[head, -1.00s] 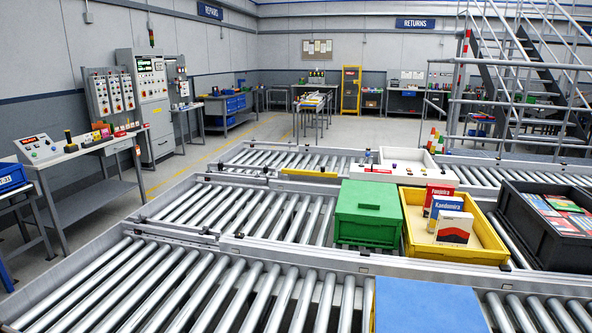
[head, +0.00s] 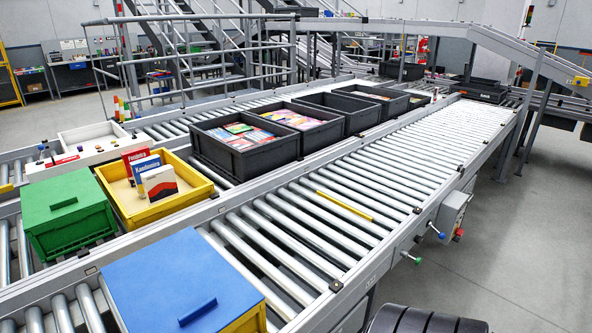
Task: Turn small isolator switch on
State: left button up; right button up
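A small grey box (head: 453,212) is mounted on the outer side of the near conveyor's frame, right of the picture's middle. A small red knob (head: 459,232) with a bit of yellow shows low on the box's right side. This may be the isolator switch; its position is too small to read. Neither of my grippers is in view.
A blue-lidded box (head: 165,270) stands on the near rollers. A green box (head: 68,205), a yellow crate (head: 190,205) and several dark crates (head: 245,160) stand on the conveyor beyond. The grey floor (head: 525,240) right of the conveyor is clear.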

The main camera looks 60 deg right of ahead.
aim_at(459, 232)
jog(key=z, duration=2.95)
jog(key=i+l, duration=0.3)
jog(key=i, duration=0.2)
jog(key=i+l, duration=0.35)
jog(key=i, duration=0.15)
jog(key=j+u, duration=0.05)
